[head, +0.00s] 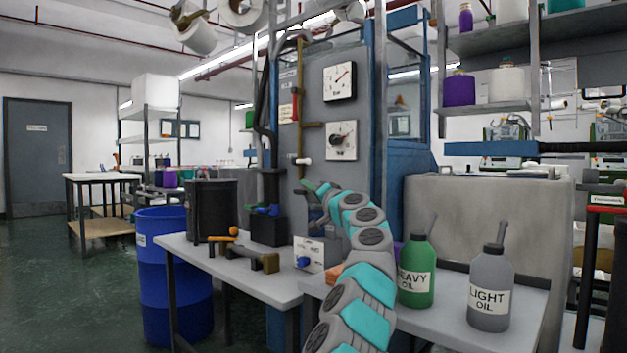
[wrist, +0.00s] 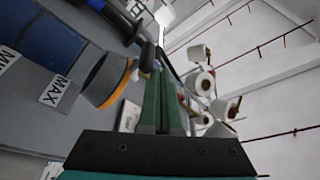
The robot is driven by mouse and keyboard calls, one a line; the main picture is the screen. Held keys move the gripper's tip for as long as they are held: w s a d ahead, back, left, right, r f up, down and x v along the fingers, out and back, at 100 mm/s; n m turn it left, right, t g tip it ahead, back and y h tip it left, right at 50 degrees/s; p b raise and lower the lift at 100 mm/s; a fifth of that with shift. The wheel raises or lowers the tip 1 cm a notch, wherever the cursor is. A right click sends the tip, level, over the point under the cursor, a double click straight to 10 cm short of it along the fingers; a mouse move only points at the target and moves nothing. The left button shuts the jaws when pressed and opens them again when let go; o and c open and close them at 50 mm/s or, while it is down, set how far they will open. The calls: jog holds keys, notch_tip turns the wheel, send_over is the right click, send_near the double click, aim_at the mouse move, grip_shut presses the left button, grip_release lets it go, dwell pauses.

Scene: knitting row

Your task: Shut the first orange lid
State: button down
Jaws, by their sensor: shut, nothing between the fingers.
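My gripper (wrist: 165,85) is shut, with its two green fingers together and nothing between them. In the head view my gripper (head: 311,186) is at the raised end of my arm, in front of the grey machine column. In the wrist view a short grey cylinder with an orange rim (wrist: 128,84) is just left of my fingers. It adjoins a blue cylinder with MIN and MAX labels (wrist: 42,52). The orange rim may belong to the lid, but I cannot tell whether the lid is open. I cannot make out the lid in the head view.
The grey machine column (head: 334,115) carries two dials. A light grey table (head: 225,262) stands before it. A green heavy oil bottle (head: 419,260) and grey light oil bottle (head: 490,269) stand at right. A blue barrel (head: 172,290) is left. Floor is open at far left.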

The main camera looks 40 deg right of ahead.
jog(key=shift+f, duration=0.5)
jog(key=shift+w+f, duration=0.1)
jog(key=shift+f, duration=0.1)
jog(key=shift+r, duration=0.15)
jog(key=s+a+r+b, duration=0.1)
jog(key=s+a+r, duration=0.4)
jog(key=s+a, duration=0.4)
jog(key=shift+s+a+r, duration=0.15)
jog(key=shift+s+r, duration=0.05)
jog(key=shift+s, duration=2)
